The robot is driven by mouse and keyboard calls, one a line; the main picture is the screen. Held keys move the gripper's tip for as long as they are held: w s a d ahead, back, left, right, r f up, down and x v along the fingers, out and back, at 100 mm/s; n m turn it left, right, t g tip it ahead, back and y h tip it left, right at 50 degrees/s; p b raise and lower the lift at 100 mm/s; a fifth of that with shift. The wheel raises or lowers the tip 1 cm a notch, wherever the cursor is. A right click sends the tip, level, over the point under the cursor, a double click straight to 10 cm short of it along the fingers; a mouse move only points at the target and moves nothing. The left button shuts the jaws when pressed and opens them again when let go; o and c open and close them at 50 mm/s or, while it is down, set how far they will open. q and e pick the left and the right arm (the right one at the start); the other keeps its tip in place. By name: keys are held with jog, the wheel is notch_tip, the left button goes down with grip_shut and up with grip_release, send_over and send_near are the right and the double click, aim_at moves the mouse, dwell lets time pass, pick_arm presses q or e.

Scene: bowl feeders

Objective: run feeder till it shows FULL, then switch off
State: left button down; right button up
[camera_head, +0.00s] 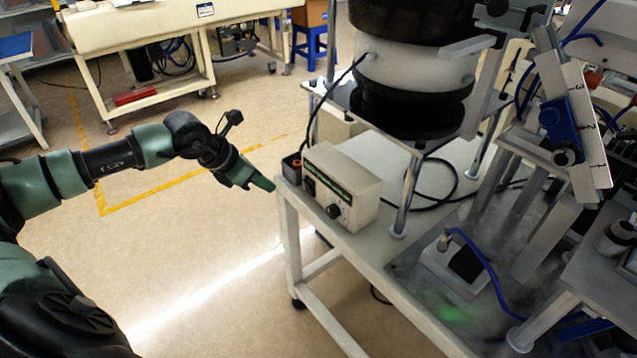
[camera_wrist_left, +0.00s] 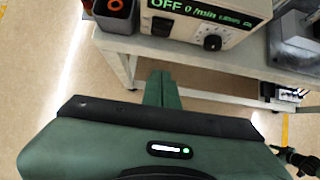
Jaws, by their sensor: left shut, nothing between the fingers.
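The feeder's control box (camera_head: 342,187) is a cream box on the front left corner of the white cart. It carries a black rocker switch (camera_head: 309,188) and a black dial (camera_head: 334,211). In the left wrist view the box (camera_wrist_left: 208,20) has a green display (camera_wrist_left: 208,10) that reads OFF and 0 /min. The bowl feeder (camera_head: 415,75) stands on a raised plate behind the box. My left gripper (camera_head: 268,185) is shut and empty, just left of the cart's corner and apart from the switch. My right gripper is not in view.
A small dark bin (camera_head: 291,167) stands left of the box; it also shows in the left wrist view (camera_wrist_left: 115,14). A track with a numbered scale (camera_head: 587,125) and blue hoses stand at the right. The floor left of the cart is clear.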

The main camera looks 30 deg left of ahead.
pick_arm(q)
jog(key=shift+s+a+r, duration=0.1)
jog(key=shift+r, duration=0.1)
jog(key=shift+f, duration=0.1)
jog(key=p, duration=0.3)
send_near(309, 193)
jog(key=shift+x, duration=2.3)
